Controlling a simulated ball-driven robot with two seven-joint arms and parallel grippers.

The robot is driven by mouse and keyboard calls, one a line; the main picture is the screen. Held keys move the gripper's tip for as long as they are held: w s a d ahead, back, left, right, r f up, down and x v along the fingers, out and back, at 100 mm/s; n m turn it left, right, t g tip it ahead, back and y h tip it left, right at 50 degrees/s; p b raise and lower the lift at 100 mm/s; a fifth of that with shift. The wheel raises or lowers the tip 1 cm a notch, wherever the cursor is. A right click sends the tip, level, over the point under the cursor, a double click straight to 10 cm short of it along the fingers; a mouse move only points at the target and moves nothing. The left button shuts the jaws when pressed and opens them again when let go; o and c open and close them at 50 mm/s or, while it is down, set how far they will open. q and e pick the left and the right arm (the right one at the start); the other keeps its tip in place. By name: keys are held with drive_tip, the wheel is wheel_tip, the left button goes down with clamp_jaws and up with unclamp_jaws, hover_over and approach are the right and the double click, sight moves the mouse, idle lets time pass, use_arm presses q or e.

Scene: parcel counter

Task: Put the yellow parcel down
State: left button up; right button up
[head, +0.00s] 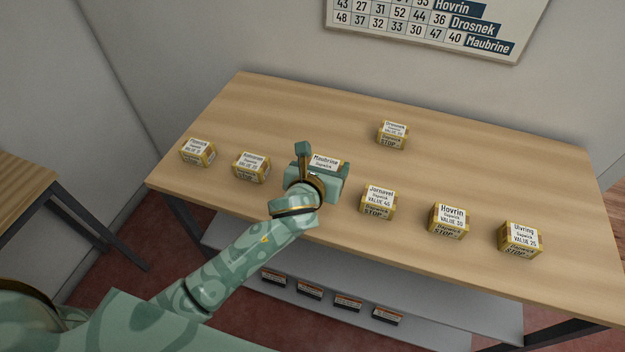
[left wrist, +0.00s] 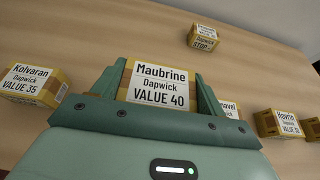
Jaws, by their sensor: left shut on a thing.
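A yellow parcel (head: 326,160) with a white label reading Maubrine is between the fingers of my left gripper (head: 322,165), over the middle of the wooden counter (head: 300,110). In the left wrist view the same parcel (left wrist: 158,86) shows its label, Maubrine, Dapwick, VALUE 40, with a green finger of my left gripper (left wrist: 157,95) on each side. The gripper is shut on it. Its underside is hidden, so I cannot tell whether it touches the counter. My right gripper is not in view.
Similar yellow parcels stand in a row: two on the left, one nearest being Kolvaran (left wrist: 35,84), and Jeruvvel (head: 378,203), Hovrin (head: 449,221) and Ubring (head: 520,239) on the right. Another parcel (head: 392,135) stands farther back. A lower shelf (head: 440,305) holds several small boxes. The counter's back left is clear.

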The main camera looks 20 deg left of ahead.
use_arm(q)
drive_tip(key=a+f, duration=0.1)
drive_tip(key=w+f, duration=0.1)
drive_tip(key=shift+a+f+b, duration=0.35)
drive_tip(key=shift+b, duration=0.05)
drive_tip(key=f+b, duration=0.1)
drive_tip(key=f, duration=0.1)
drive_tip(key=a+f+b, duration=0.1)
drive_tip(key=f, duration=0.1)
drive_tip(key=shift+w+a+f, duration=0.2)
drive_tip(key=shift+f, duration=0.2)
drive_tip(key=shift+d+r, duration=0.1)
drive_tip(key=o, duration=1)
drive_tip(key=shift+o, duration=0.2)
